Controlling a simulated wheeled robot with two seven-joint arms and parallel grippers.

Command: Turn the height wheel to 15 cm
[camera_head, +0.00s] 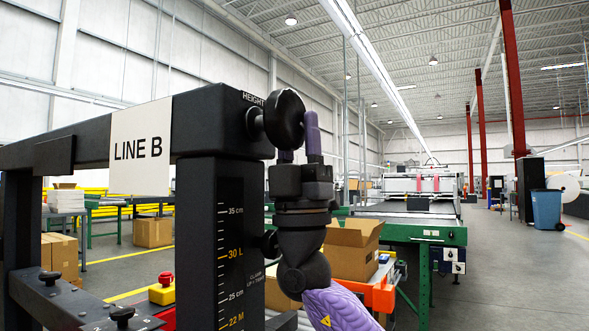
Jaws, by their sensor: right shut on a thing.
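The height wheel (284,119) is a black round knob at the upper right end of the black frame, beside the word HEIGHT. My right gripper (301,142) comes up from below, its purple fingers shut on the wheel's right side. Its far fingertip is partly hidden behind the wheel. The height scale (232,240) on the dark post below shows 35 cm, 30 L, 25 cm and 22 M; its lower part is cut off by the picture edge. I cannot make out a pointer on it. My left gripper is not in view.
A LINE B sign (140,148) hangs on the crossbeam (85,140). A red stop button on a yellow box (162,291) and a black knob (122,314) are at lower left. An open cardboard box (352,250) stands behind my right arm.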

